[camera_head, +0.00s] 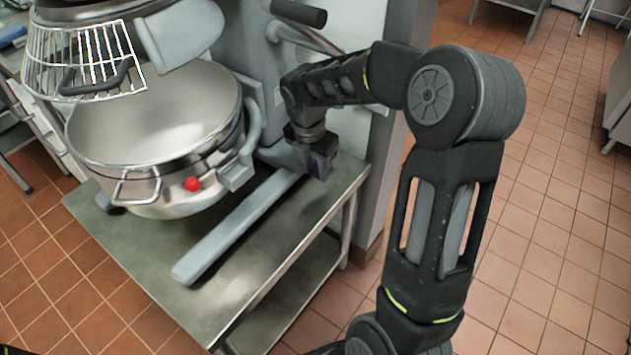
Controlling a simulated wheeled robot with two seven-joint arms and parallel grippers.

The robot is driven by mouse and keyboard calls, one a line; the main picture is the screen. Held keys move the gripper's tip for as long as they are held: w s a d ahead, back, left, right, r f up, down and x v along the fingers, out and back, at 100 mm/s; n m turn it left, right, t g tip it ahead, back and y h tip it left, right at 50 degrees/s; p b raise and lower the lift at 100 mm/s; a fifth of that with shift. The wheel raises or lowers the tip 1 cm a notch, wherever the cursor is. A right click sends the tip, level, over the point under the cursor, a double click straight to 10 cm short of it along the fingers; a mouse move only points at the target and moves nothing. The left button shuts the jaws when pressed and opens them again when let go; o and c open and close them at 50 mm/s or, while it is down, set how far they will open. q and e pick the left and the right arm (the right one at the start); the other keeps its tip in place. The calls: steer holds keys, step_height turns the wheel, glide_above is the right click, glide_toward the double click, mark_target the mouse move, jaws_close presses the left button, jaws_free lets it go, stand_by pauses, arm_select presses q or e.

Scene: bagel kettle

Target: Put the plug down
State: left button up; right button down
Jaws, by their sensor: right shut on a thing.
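My right gripper (320,162) is beside the big mixer, just above the back right part of the metal table (270,268). It points downward and is shut. The plug in it is hidden by the dark fingers or too small to make out. No cord can be told apart. My left gripper is not in view.
A large mixer with a steel bowl (160,125) and a wire guard (80,62) stands on the table. A grey mixer leg (235,228) runs along the tabletop, left of my right gripper. Bare tabletop lies right of this leg. Tiled floor (555,190) is open to the right.

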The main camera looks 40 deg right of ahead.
mark_target(315, 177)
steer(key=shift+f, duration=0.15)
step_height(315, 177, down, 4)
steer(key=shift+f+b, duration=0.2)
steer(key=shift+b, duration=0.45)
steer(key=shift+w+d+f, duration=0.1)
steer(key=shift+f, duration=0.2)
steer(key=c, duration=1)
jaws_free()
steer(key=shift+r, duration=0.1)
steer(key=r, duration=0.2)
steer(key=r+p, duration=0.1)
steer(key=r, duration=0.2)
steer(key=a+r, duration=0.1)
steer(key=r, duration=0.1)
steer(key=shift+r+p, duration=0.2)
steer(key=shift+p, duration=0.1)
